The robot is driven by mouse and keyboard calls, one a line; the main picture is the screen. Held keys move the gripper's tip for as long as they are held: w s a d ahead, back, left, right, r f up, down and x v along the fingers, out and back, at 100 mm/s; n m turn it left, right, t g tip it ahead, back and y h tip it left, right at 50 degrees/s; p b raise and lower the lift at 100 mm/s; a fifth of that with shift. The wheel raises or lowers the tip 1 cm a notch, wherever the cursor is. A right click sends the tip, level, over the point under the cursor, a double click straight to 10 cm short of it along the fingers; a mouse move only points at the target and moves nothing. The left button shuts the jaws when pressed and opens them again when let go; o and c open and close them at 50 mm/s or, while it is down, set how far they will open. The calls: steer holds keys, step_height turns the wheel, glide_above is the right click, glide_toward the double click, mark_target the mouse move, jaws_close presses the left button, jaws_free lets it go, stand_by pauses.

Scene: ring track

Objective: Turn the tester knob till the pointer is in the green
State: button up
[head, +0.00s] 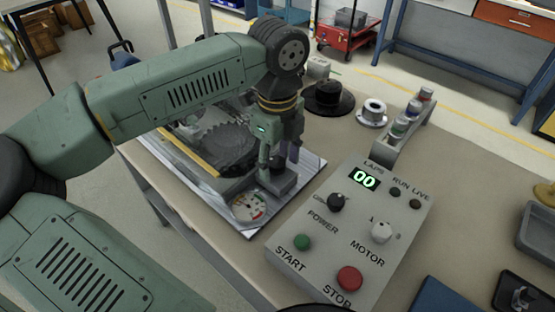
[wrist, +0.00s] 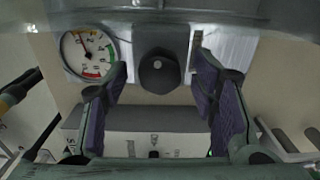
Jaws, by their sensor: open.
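The tester has a round white dial (wrist: 88,53) with coloured bands, at the upper left of the wrist view. Its pointer seems to lean to the upper left, near a yellow-orange band and away from the green at the lower right; the exact reading is too small to tell. The dial also shows in the head view (head: 249,206). My gripper (wrist: 161,75) is open, pointing down at the knob, one finger on each side; contact is not visible.
A grey control box (head: 340,235) with START and STOP buttons, knobs and a display reading 00 stands right of the tester. A black round part (head: 328,99), a white spool (head: 372,113) and a rack of small cylinders (head: 405,127) are behind it. The bench between is clear.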

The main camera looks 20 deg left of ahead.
steer(key=c, duration=1.2)
steer(key=shift+o, duration=0.2)
